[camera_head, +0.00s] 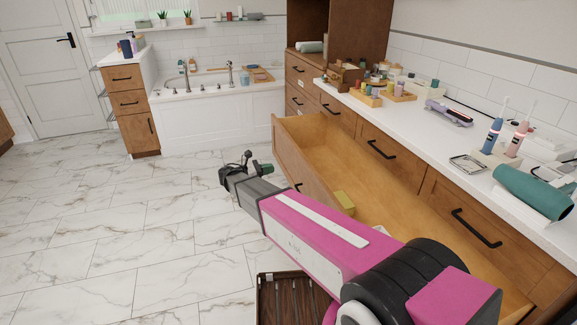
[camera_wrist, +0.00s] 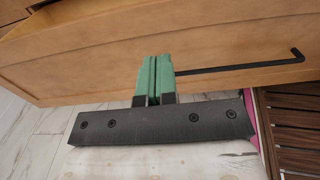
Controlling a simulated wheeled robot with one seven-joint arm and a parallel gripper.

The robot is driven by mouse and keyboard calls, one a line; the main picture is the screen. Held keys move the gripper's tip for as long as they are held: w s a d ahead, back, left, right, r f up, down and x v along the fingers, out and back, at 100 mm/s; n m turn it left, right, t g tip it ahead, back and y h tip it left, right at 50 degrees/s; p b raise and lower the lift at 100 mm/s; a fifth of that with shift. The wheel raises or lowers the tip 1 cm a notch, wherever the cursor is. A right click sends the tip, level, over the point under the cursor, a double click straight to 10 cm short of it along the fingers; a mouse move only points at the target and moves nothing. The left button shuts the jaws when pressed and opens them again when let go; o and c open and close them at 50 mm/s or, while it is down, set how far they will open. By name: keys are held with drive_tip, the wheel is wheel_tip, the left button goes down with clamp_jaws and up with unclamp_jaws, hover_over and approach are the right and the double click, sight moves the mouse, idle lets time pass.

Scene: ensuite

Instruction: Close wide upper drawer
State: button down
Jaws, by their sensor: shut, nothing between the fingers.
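The wide drawer (camera_head: 290,158) of the long wooden vanity stands pulled far out, its light wood interior exposed. Its front face (camera_wrist: 80,80) fills the upper part of the wrist view, with a long black bar handle (camera_wrist: 240,67) on it. My gripper (camera_head: 264,169) is outside the drawer, by its front face. In the wrist view its green fingers (camera_wrist: 155,78) are together and empty, pointing at the front beside the handle's left end. I cannot tell whether the fingertips touch the wood. My arm hides part of the drawer in the head view.
A yellow item (camera_head: 345,203) lies inside the drawer. A dark slatted item (camera_head: 284,300) is on the floor near my base. The marble floor (camera_head: 130,220) to the left is clear.

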sight(304, 162)
drive_tip(key=x, duration=1.3)
drive_tip(key=shift+w+d, duration=0.15)
drive_tip(key=shift+d, duration=0.1)
drive_tip(key=shift+d, duration=0.1)
drive_tip(key=x, duration=2.6)
drive_tip(key=shift+w, duration=0.25)
drive_tip(key=shift+d, duration=0.15)
